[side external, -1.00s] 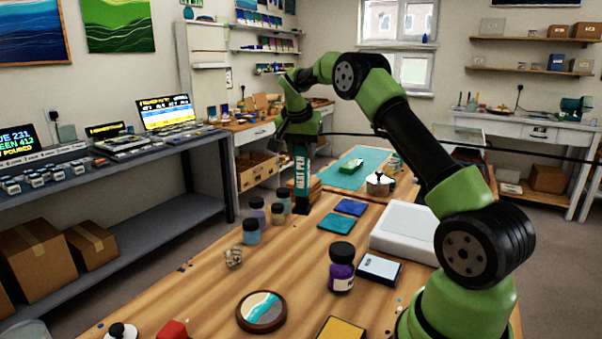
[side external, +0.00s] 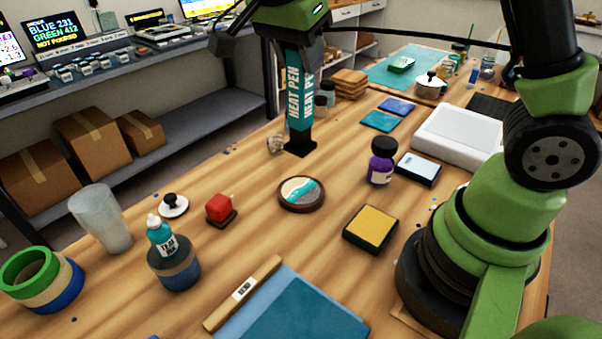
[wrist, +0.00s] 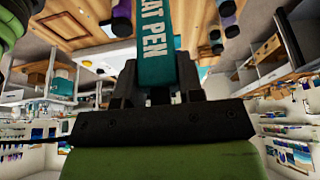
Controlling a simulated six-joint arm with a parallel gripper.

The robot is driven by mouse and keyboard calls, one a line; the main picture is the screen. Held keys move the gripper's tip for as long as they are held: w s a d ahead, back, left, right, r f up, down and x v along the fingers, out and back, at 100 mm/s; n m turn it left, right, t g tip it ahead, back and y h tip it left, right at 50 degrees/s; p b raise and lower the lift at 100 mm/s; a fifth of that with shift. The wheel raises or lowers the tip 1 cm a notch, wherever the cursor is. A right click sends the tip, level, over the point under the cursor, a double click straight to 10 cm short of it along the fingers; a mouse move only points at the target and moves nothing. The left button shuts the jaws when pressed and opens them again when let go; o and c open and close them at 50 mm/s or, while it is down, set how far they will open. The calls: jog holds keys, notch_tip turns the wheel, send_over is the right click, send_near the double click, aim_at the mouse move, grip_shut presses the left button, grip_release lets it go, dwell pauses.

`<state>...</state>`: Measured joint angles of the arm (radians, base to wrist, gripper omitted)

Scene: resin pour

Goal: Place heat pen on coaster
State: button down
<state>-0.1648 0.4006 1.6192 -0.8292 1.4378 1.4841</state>
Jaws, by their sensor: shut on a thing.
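The teal heat pen (side external: 301,92), with white lettering, hangs upright from my gripper (side external: 297,40) in the side view. Its dark lower end is just behind and above-left of the coaster in the picture; I cannot tell whether it clears the table. The coaster (side external: 301,194) is a round dark wooden disc with a white, teal and grey resin top, and it lies bare on the table. In the wrist view my gripper (wrist: 160,88) is shut on the heat pen (wrist: 155,45), whose far end runs out of the frame. The coaster is not identifiable there.
A purple bottle (side external: 382,162) stands right of the coaster. A yellow-topped block (side external: 371,228) lies in front-right, and a red-topped item (side external: 220,208) is to the left. A small dark-capped bottle (side external: 326,94) stands behind the pen. Bare wood surrounds the coaster.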

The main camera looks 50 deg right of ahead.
aim_at(301, 115)
notch_tip(301, 115, down, 10)
jog(key=shift+s+a+r, duration=0.1)
jog(key=shift+s, duration=0.05)
dwell(0.4)
jog(key=c, duration=0.8)
grip_release()
jog(key=shift+o, duration=0.2)
jog(key=v, duration=1.2)
jog(key=s+r+n+t+y, duration=0.2)
jog(key=s+n+t+y, duration=0.1)
jog(key=s+n, duration=0.4)
jog(key=s+r+n+t+y, duration=0.2)
jog(key=s+n+t+y, duration=0.1)
jog(key=s+n, duration=0.4)
jog(key=shift+s+d+t+y, duration=0.3)
jog(key=shift+s+d+t, duration=0.25)
jog(key=shift+s, duration=0.8)
